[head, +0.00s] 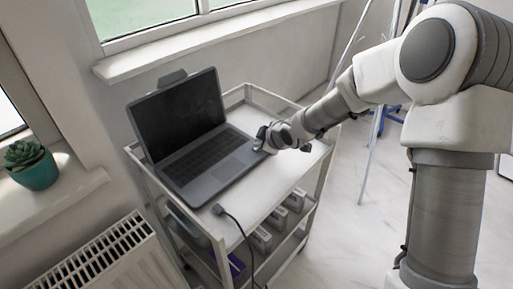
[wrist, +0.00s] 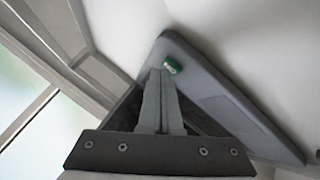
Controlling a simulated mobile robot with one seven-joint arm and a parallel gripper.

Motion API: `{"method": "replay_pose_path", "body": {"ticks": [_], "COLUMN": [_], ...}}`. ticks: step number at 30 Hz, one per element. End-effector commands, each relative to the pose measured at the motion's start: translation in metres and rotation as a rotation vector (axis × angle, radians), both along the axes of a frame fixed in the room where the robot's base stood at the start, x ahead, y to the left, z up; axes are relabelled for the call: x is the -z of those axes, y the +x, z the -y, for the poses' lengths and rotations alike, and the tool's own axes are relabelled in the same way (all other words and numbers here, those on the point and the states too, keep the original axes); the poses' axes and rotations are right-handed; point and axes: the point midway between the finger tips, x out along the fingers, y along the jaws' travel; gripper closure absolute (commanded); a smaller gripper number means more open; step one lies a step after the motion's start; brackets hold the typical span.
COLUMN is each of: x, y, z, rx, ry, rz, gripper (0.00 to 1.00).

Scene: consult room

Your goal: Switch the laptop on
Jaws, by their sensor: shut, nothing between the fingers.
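The laptop (head: 213,151) stands open on the white top of a trolley, and its screen (head: 180,115) is dark. My gripper (head: 262,138) is at the right edge of the laptop's keyboard base. In the wrist view the grey laptop base (wrist: 215,95) fills the middle, with a small green button (wrist: 172,65) bearing light marks near its corner. My shut, empty gripper (wrist: 158,74) has its fingertips right beside this button. I cannot tell whether they touch it.
The trolley (head: 242,208) has raised rails around its top and boxes on lower shelves. A cable with a grey plug (head: 218,209) lies at the front of its top. A radiator (head: 100,258) and a potted plant (head: 31,165) are at the left. A windowsill (head: 200,45) runs behind.

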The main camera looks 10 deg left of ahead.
Motion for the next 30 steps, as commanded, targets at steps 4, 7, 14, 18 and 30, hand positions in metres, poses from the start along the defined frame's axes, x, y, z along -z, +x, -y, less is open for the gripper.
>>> {"method": "replay_pose_path", "body": {"ticks": [4, 7, 14, 18, 30], "x": [0.003, 0.004, 0.005, 0.001, -0.011], "y": [0.000, 0.000, 0.000, 0.000, 0.000], "z": [0.000, 0.000, 0.000, 0.000, 0.000], "rx": [0.000, 0.000, 0.000, 0.000, 0.000], "ry": [0.000, 0.000, 0.000, 0.000, 0.000], "rz": [0.000, 0.000, 0.000, 0.000, 0.000], "gripper": [1.00, 1.00, 1.00, 1.00, 1.00]}}
